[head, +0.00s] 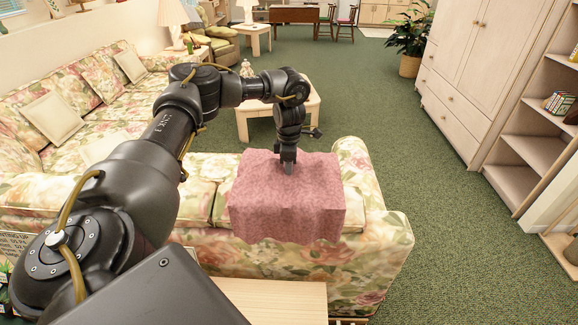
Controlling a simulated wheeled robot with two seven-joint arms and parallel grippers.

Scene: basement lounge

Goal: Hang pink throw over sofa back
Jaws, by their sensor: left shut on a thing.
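The pink throw (300,205) lies draped over the back of the floral sofa (375,250), near its right end. Part of it rests toward the seat side and its near edge hangs down the rear face of the back. My left gripper (288,165) points down at the far upper part of the throw and is shut on it. The fingertips are partly hidden by the cloth. My right gripper is not in view.
A low wooden top (265,297) stands close behind the sofa. A small cream table (258,122) stands beyond the seat. A wardrobe (490,65) and shelves (530,140) line the right. Green carpet (425,190) is clear between sofa and wardrobe.

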